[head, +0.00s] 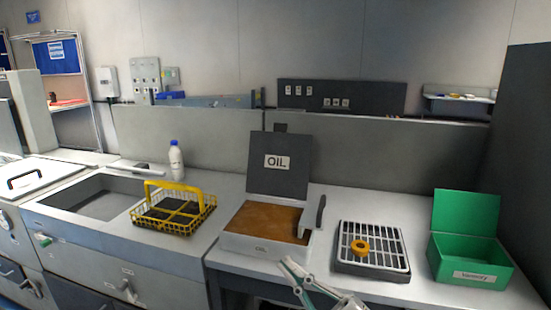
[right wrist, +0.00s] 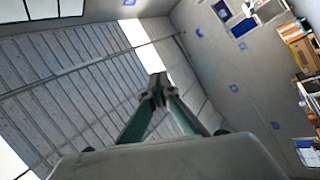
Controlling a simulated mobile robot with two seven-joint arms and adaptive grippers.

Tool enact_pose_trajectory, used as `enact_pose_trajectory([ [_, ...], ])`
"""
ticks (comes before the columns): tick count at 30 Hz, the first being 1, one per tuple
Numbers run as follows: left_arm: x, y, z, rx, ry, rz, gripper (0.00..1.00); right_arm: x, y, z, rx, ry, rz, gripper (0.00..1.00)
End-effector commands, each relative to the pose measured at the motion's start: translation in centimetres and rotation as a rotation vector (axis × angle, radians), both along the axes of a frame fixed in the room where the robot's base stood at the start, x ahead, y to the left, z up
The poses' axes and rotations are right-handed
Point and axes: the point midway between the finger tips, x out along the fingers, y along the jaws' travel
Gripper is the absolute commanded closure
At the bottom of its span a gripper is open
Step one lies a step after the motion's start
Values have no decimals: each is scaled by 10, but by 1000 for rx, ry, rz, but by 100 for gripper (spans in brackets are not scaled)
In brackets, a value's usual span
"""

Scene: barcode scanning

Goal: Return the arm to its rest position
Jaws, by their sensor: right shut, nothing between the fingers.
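My right gripper (head: 287,262) shows at the bottom middle of the head view, in front of the white oil tray's front edge. Its green and grey fingers are shut with nothing between them. In the right wrist view the fingertips (right wrist: 157,88) meet and point up towards the slatted ceiling and the walls. Only the end of the right arm shows at the bottom edge of the head view. My left gripper is in neither view.
The oil tray (head: 262,246) has its dark lid (head: 279,178) raised. A yellow basket (head: 175,222) stands left of it. To the right are a rack (head: 365,267) bearing an orange ring (head: 360,247) and an open green box (head: 470,262). A white bottle (head: 176,163) stands behind the basket.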

Motion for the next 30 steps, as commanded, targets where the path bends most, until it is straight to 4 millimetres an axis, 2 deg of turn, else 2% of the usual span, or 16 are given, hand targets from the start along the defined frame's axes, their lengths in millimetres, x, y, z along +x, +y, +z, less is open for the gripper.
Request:
enact_pose_trajectory([
  [1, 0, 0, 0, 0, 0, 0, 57, 5, -13, -31, 27, 110, -51, 100],
  [4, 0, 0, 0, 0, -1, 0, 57, 9, -42, -93, 68, 319, -156, 100],
  [8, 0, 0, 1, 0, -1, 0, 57, -3, -77, -175, 102, 573, -276, 100],
  [12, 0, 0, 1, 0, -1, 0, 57, -37, -111, -259, 124, 827, -389, 100],
  [15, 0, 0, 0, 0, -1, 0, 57, -72, -132, -313, 132, 995, -461, 100],
  [18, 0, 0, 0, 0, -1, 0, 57, -109, -149, -356, 136, 1136, -520, 100],
  [21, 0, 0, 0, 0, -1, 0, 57, -139, -161, -385, 136, 1240, -562, 100],
  [24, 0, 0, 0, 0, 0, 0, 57, -160, -169, -403, 136, 1305, -589, 100],
  [27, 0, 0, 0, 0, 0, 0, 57, -169, -172, -410, 137, 1334, -599, 100],
  [30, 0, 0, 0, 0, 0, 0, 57, -171, -172, -412, 136, 1339, -601, 100],
])
